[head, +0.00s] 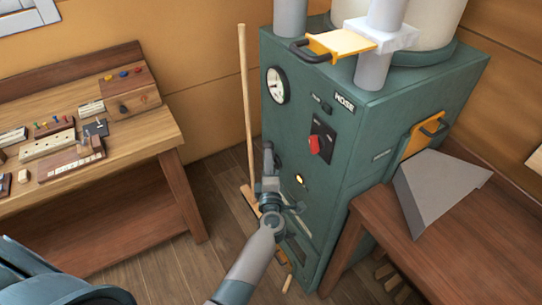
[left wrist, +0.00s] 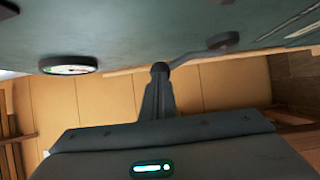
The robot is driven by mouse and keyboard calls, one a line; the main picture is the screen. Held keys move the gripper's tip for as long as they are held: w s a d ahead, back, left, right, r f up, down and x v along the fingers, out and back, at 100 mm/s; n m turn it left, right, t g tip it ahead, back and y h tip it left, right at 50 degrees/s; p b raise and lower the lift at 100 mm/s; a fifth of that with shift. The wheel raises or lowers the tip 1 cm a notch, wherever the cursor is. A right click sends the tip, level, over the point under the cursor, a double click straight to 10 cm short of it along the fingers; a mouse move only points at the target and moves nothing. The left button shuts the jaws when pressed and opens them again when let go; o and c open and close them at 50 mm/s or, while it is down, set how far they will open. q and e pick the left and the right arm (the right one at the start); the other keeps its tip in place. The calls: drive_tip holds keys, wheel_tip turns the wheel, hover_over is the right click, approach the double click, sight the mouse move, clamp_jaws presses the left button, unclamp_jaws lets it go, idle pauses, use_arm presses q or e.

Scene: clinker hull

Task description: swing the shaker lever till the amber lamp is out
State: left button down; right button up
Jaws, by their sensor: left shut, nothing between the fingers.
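The green cabinet (head: 335,125) stands in the middle of the head view. On its front the amber lamp (head: 299,180) glows yellow. My left gripper (head: 268,158) is upright beside the cabinet front, left of the lamp, with its fingers shut and empty. In the left wrist view a dark lever, seemingly the shaker lever (left wrist: 192,57), runs from a round hub on the cabinet to a ball end at the tip of my left gripper (left wrist: 159,82). Whether they touch I cannot tell. In the head view my gripper mostly hides the lever. My right gripper is out of view.
A round gauge (head: 277,85) and a red switch (head: 314,144) are on the cabinet. A broom (head: 246,105) leans left of it. A workbench (head: 110,175) with small items stands at left. A wooden table (head: 450,235) bearing a grey wedge-shaped piece (head: 437,190) is at right.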

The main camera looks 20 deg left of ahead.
use_arm(q)
drive_tip(key=w+a+r+p, duration=0.1)
drive_tip(key=w+a+p, duration=0.4)
drive_tip(key=a, duration=0.3)
drive_tip(key=shift+w+r+g, duration=0.3)
drive_tip(key=shift+w, duration=0.4)
drive_tip(key=shift+a, duration=0.1)
idle(0.4)
